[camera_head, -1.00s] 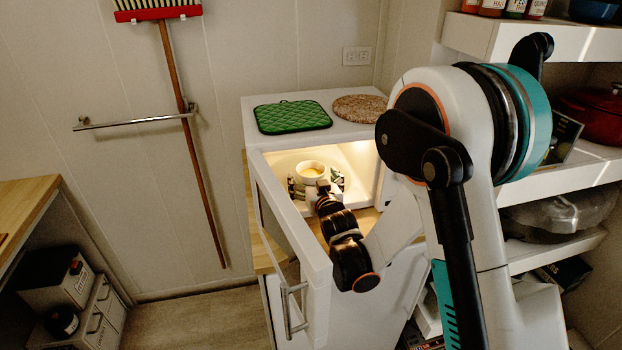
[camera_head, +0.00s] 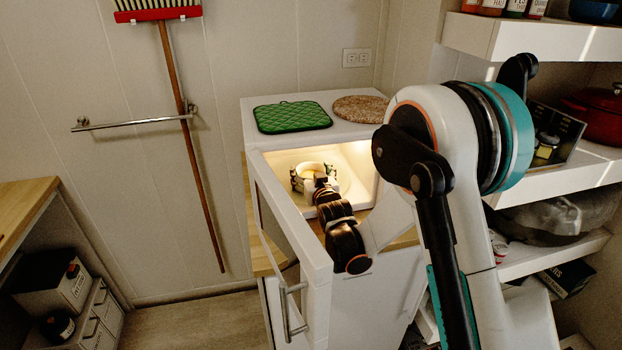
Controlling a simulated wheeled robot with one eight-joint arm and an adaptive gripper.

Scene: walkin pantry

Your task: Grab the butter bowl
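The butter bowl (camera_head: 309,169), small and white with something yellow inside, sits in the lit interior of a white microwave (camera_head: 322,278) whose door stands open. My gripper (camera_head: 313,177) reaches in from the front. Its two fingers are at the left and right sides of the bowl, very close to its wall. Whether both fingers touch it is too small to tell. My gripper's wrist hides the front lower part of the bowl, and no lift off the microwave floor can be made out.
The open microwave door (camera_head: 285,245) stands just left of my forearm. A green quilted mat (camera_head: 292,116) and a round brown mat (camera_head: 360,108) lie on top of the microwave. Shelves with pots stand at the right.

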